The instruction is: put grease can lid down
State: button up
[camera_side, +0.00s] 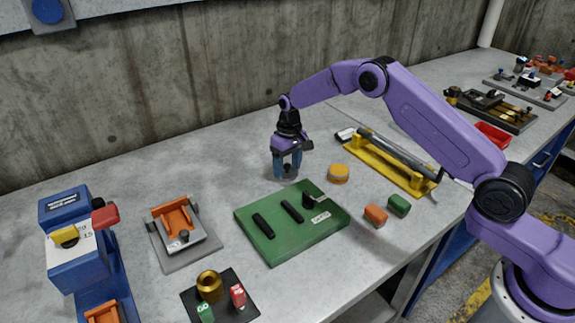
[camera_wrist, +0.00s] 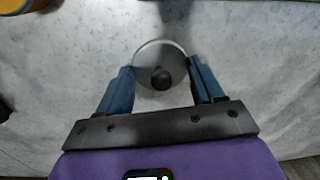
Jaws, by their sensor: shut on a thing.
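The grease can lid (camera_wrist: 152,54) is a round grey disc with a dark knob in the middle. In the wrist view it lies between my two blue fingers, knob towards the camera. My gripper (camera_side: 287,166) is shut on it, low over the grey bench in the side view. The lid (camera_side: 284,176) is mostly hidden by the fingers there, and I cannot tell whether it touches the bench. A short yellow-orange can (camera_side: 338,173), which looks like the grease can, stands on the bench to the right of my gripper.
A green board (camera_side: 270,248) with black handles lies in front of my gripper. A yellow rack (camera_side: 390,174) with a grey bar is at right. An orange block (camera_side: 376,214) and a green block (camera_side: 399,205) lie nearer.

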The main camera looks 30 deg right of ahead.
jog(key=shift+f, duration=0.15)
jog(key=o, duration=1)
notch_tip(320, 180, up, 12)
jog(key=shift+d, duration=0.3)
jog(key=shift+r, duration=0.2)
